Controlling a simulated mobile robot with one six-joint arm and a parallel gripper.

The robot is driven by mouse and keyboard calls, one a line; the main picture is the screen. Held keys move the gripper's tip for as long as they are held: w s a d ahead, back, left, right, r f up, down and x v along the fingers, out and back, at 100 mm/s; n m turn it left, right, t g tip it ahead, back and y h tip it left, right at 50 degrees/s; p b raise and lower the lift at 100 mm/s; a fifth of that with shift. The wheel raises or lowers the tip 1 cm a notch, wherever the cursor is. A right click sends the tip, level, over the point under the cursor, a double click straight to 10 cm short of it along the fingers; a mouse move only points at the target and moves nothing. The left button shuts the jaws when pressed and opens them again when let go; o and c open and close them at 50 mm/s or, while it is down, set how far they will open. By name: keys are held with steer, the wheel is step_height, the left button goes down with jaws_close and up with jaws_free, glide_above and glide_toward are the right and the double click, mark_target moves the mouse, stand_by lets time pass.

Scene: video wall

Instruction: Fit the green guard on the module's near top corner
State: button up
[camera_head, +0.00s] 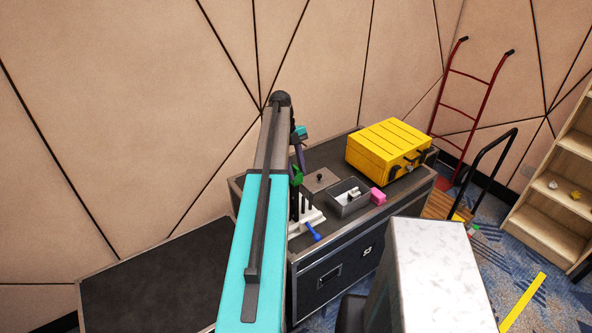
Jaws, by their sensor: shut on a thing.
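The green guard (297,176) is a small piece at the right edge of my teal arm, above the white stand on the black case. My gripper (299,169) is small and mostly hidden at the end of my wrist; it is shut on the green guard. A dark upright piece (294,205), seemingly the module, stands in the white stand (307,221), largely hidden behind my arm. The guard appears close to its top. I cannot tell whether they touch.
On the black case (343,245) are a grey plate with a knob (320,181), a grey tray (348,205) holding a whitish item, a pink block (377,196), a blue tool (313,232) and a yellow toolbox (385,147). A lower dark surface (150,285) at left is clear.

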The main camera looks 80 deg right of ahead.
steer(key=o, duration=1.1)
steer(key=shift+o, duration=0.5)
steer(key=o, duration=0.4)
steer(key=shift+r+p, duration=1.4)
steer(key=shift+r, duration=2.55)
